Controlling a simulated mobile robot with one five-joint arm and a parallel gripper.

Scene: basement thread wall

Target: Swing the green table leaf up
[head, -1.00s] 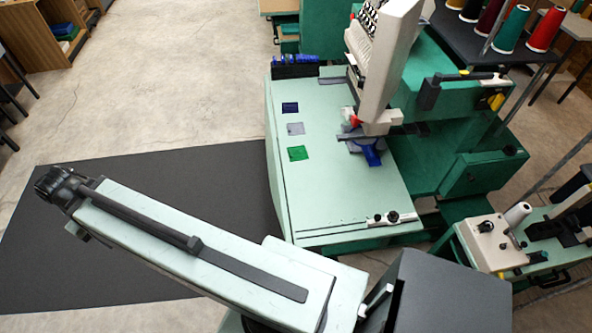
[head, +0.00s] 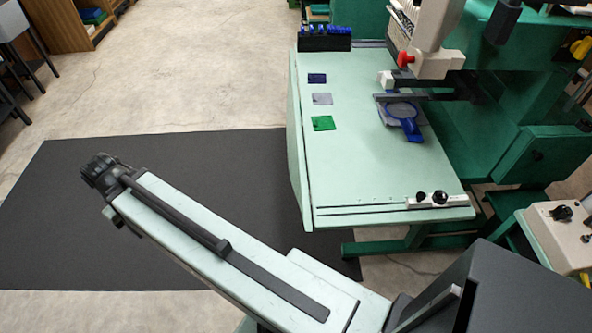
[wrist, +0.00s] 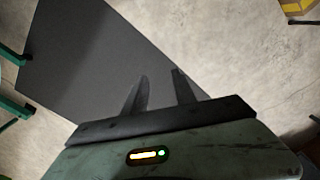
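The pale green table (head: 375,160) stands right of centre in the head view. A narrow pale green leaf (head: 298,160) hangs down along its left edge, seen nearly edge-on. My gripper (head: 97,172) is at the far left end of my arm, over the dark floor mat, well to the left of the leaf and apart from it. In the wrist view my gripper (wrist: 160,75) shows two dark fingers apart with nothing between them. I cannot make out the leaf in the wrist view.
The dark mat (head: 200,170) lies flat left of the table, with open concrete floor (head: 200,80) beyond. On the tabletop are blue, grey and green patches (head: 322,123) and a blue hoop (head: 405,120). The green machine (head: 540,150) stands on the right.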

